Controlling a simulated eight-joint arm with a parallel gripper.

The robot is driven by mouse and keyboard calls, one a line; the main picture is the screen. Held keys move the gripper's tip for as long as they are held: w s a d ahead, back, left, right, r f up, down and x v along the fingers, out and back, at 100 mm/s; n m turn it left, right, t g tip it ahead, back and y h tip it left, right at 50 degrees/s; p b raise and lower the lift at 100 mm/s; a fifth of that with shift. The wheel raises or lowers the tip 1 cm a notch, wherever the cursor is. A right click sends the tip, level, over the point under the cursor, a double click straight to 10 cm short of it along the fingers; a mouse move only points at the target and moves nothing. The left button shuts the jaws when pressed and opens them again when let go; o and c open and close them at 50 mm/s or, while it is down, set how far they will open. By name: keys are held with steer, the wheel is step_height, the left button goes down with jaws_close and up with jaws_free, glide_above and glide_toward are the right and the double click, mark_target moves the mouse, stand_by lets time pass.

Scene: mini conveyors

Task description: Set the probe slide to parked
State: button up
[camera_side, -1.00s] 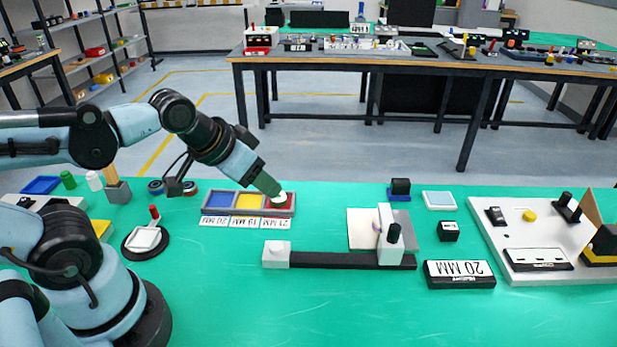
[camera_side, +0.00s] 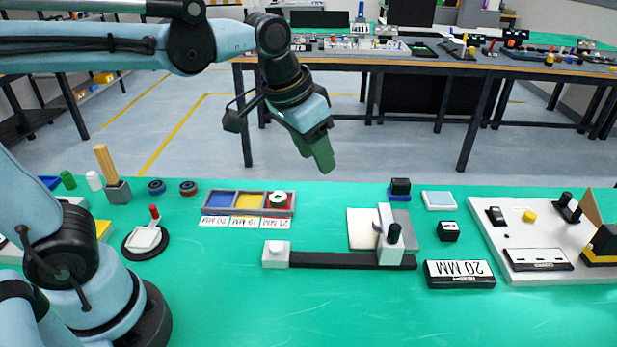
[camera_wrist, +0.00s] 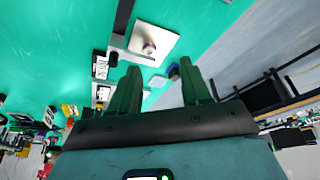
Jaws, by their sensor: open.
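The probe slide (camera_side: 391,248), a white block with a black knob, sits near the right end of a black rail (camera_side: 340,260). A white end block (camera_side: 276,254) stands at the rail's left end. A pale plate (camera_side: 362,228) lies behind the slide; the plate also shows in the wrist view (camera_wrist: 150,40). My gripper (camera_side: 322,160) is up in the air, behind and left of the slide and apart from it. In the wrist view my gripper (camera_wrist: 159,66) has its two green fingers apart with nothing held between them.
A tray (camera_side: 232,212) with blue, yellow and red compartments has a white and green round piece (camera_side: 280,199) in the red one. A 20 MM display (camera_side: 459,274) lies right of the rail's end. A white panel (camera_side: 545,240) stands far right. The front table area is clear.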

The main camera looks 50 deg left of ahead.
steer(key=w+d+r+m+g, duration=0.1)
steer(key=w+d+g, duration=0.1)
steer(key=w+d, duration=0.3)
steer(key=m+g, duration=0.2)
glide_above(395, 226)
steer(key=f, duration=0.2)
steer(key=shift+y, duration=0.4)
step_height(395, 226, down, 12)
steer(key=shift+r, duration=0.2)
jaws_close()
